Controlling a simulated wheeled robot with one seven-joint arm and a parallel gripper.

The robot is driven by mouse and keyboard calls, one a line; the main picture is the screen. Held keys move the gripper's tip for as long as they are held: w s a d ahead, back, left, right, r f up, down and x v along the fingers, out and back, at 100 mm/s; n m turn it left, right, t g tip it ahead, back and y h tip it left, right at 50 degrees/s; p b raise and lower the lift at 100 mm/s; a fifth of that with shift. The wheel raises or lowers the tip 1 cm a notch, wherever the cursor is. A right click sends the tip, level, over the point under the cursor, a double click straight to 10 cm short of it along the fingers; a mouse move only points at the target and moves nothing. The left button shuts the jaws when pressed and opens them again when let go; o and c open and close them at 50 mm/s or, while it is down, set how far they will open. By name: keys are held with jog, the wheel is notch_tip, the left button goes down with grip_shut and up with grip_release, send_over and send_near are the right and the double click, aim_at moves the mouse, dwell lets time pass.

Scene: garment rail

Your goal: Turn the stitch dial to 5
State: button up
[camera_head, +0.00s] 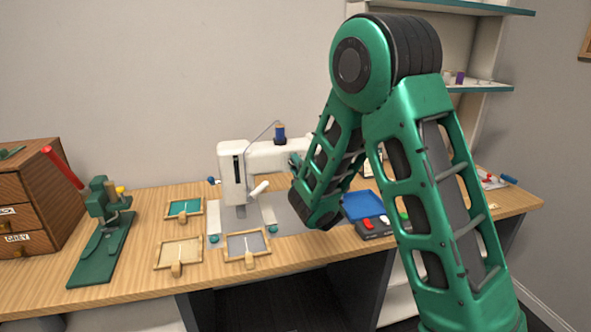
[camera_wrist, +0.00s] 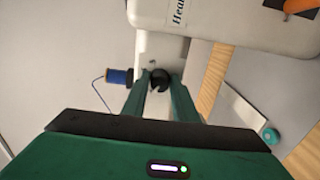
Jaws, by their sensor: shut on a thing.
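The white sewing machine (camera_head: 232,172) stands on the wooden table near the middle of the head view. Its white body (camera_wrist: 235,22), with partly visible lettering, fills the top of the wrist view. The stitch dial (camera_wrist: 159,84) is a small dark round knob on the machine. My gripper (camera_wrist: 161,76) is shut on the dial, with one green finger on each side of it. No dial numbers or pointer can be read. In the head view my arm covers the dial and the right part of the machine.
A blue thread spool (camera_head: 280,132) stands on top of the machine, close beside my fingers in the wrist view (camera_wrist: 118,77). Small wooden frames (camera_head: 178,253) lie in front. A green press (camera_head: 103,235) and a drawer cabinet (camera_head: 35,195) stand left. A blue tray (camera_head: 360,205) lies right.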

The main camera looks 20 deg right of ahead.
jog(key=shift+f+m, duration=0.1)
jog(key=shift+m, duration=11.8)
jog(key=o, duration=1)
jog(key=shift+s, duration=0.1)
